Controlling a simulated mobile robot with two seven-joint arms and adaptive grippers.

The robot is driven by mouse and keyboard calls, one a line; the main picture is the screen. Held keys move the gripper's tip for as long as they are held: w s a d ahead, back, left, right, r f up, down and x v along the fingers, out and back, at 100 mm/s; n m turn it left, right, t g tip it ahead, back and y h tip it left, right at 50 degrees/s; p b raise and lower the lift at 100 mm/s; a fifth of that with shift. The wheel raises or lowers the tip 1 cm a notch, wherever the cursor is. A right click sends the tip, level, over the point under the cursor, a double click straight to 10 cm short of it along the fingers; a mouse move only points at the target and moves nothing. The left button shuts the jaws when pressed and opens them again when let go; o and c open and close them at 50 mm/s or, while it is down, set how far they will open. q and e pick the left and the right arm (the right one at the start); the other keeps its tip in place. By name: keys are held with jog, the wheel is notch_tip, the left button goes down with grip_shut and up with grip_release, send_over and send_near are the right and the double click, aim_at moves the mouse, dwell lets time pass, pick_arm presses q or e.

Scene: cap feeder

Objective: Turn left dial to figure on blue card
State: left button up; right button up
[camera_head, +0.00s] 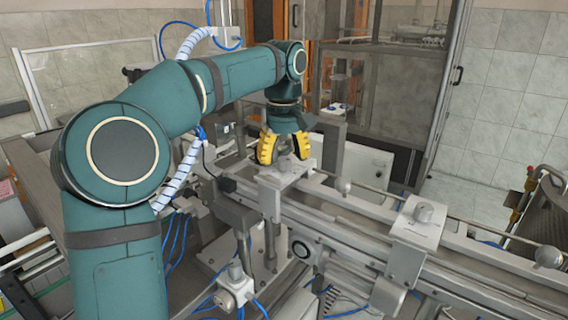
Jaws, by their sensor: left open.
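My left gripper (284,155) points down with its yellow-and-black fingers apart, over the left grey metal bracket (272,181) on the machine's rail. The left dial is hidden or too small to make out among the fingers. I cannot tell whether the fingers touch it. A second, grey round dial (424,212) stands on the right bracket (417,236), clear of the gripper. Its markings are too small to read. I cannot make out a blue card in this view. My right gripper is out of view.
A long metal rail (345,232) runs from the centre to the lower right. Blue hoses and a valve block (237,289) are below. A glass-fronted cabinet (400,95) stands behind.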

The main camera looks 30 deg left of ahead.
pick_arm(q)
jog(key=shift+f, duration=0.45)
grip_shut()
jog(key=shift+m+p, duration=0.35)
jog(key=shift+m, duration=0.05)
